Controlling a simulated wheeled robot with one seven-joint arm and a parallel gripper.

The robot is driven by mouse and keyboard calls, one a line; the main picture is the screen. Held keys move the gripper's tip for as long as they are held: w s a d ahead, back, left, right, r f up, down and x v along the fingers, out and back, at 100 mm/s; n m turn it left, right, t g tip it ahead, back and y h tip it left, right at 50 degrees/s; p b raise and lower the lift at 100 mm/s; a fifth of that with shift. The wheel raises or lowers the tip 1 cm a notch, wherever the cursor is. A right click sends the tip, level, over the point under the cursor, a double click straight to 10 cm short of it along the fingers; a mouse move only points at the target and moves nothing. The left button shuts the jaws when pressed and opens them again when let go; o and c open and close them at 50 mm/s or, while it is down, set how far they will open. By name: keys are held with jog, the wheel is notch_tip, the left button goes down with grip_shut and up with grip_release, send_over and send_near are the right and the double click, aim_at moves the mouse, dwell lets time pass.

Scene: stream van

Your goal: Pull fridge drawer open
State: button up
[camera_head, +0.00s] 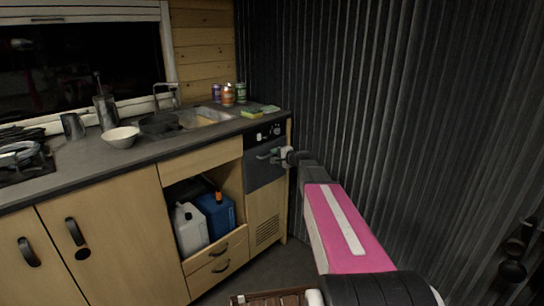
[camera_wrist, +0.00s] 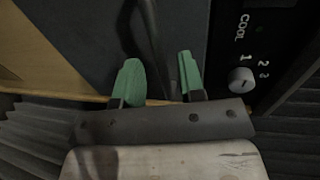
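The fridge drawer (camera_head: 264,173) has a dark grey front under the right end of the counter. It looks shut, roughly flush with the cabinet. Its dark bar handle (camera_head: 265,155) is near the top of the front. My gripper (camera_head: 280,156) is at the right end of this handle. In the wrist view the two green fingers of my gripper (camera_wrist: 160,74) stand apart, with the handle bar (camera_wrist: 150,35) running between them. A gap shows beside the bar, and I cannot tell whether either finger touches it. The drawer front (camera_wrist: 85,45) fills the upper left.
A control panel (camera_head: 264,134) with knobs sits above the drawer; its knob (camera_wrist: 241,80) is close right of my fingers. A vented wooden panel (camera_head: 266,222) is below. A corrugated dark wall (camera_head: 390,110) stands at right. Jugs (camera_head: 216,213) fill the open shelf at left.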

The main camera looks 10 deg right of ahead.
aim_at(272, 154)
jog(key=shift+x, duration=1.5)
grip_shut()
jog(key=shift+s, duration=0.15)
